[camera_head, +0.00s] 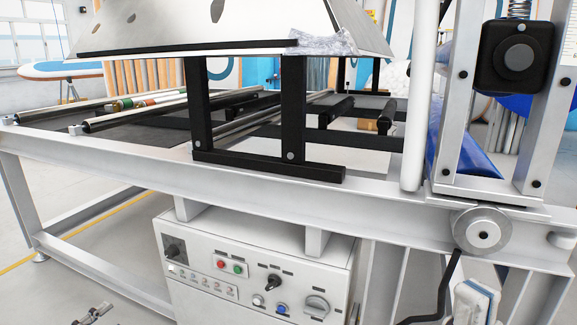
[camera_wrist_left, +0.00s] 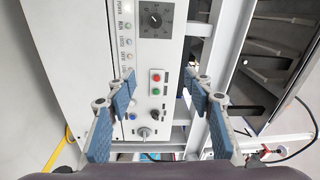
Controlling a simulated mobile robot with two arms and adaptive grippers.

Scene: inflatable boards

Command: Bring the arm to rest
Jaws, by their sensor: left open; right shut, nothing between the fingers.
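In the left wrist view my left gripper (camera_wrist_left: 159,88) is open. Its two blue-padded fingers stand wide apart, with nothing between them. The control box (camera_wrist_left: 85,70) lies beyond the fingers, and I cannot tell the exact gap to it. A small grey jointed part shows at the bottom left edge, too cropped to identify.
A metal frame table (camera_head: 120,155) with rollers stands ahead. A silver sheet (camera_head: 190,30) sits above it. The floor (camera_head: 100,270) left of the control box is mostly clear.

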